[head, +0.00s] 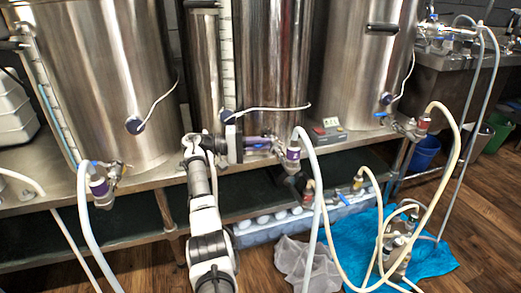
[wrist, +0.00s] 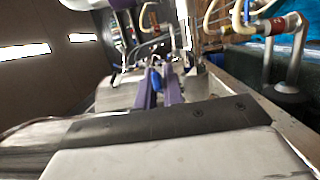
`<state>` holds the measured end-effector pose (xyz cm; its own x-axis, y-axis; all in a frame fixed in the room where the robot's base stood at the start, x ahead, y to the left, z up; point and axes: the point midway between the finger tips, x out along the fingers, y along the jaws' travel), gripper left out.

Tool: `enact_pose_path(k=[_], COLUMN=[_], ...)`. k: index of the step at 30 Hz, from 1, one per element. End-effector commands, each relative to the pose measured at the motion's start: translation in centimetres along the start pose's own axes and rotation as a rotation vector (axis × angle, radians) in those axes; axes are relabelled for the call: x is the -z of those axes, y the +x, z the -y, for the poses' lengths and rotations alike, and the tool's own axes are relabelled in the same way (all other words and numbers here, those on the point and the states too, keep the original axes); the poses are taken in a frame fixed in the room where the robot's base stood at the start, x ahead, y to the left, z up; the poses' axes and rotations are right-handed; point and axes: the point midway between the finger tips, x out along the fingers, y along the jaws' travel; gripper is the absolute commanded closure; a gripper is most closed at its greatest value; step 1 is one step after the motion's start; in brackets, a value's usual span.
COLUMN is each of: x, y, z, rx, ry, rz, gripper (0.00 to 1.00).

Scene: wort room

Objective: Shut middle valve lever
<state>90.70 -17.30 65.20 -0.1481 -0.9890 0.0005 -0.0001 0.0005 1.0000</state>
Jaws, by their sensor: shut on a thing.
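The middle valve (head: 290,153) sits low on the front of the middle steel kettle (head: 272,65), with a pale hose running down from it. My gripper (head: 268,143) reaches it from the left, its purple fingers level and pointing right. In the wrist view the purple fingers of my gripper (wrist: 160,80) are closed around a small blue lever (wrist: 155,81). Most of the lever is hidden by the fingers, so its exact angle is hard to tell.
The left kettle has a blue-handled valve (head: 103,180), and the right kettle has another (head: 405,127). Loose hoses (head: 370,225) hang in front at right. A blue cloth (head: 425,258) and clear plastic sheet (head: 303,262) lie on the floor. The steel bench edge (head: 150,180) runs below the kettles.

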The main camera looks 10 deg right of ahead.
Motion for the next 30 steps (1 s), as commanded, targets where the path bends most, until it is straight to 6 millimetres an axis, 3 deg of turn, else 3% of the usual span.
enact_pose_path(k=[18,19,21,30], x=[0.03,0.03,0.03,0.03], y=[0.04,0.04,0.05,0.04], z=[-0.01,-0.01,-0.01,-0.01], rx=[0.000,0.000,0.000,0.000], ry=[0.000,0.000,0.000,0.000], rz=[0.026,0.026,0.026,0.026], gripper=[1.00,0.90,0.82,0.82])
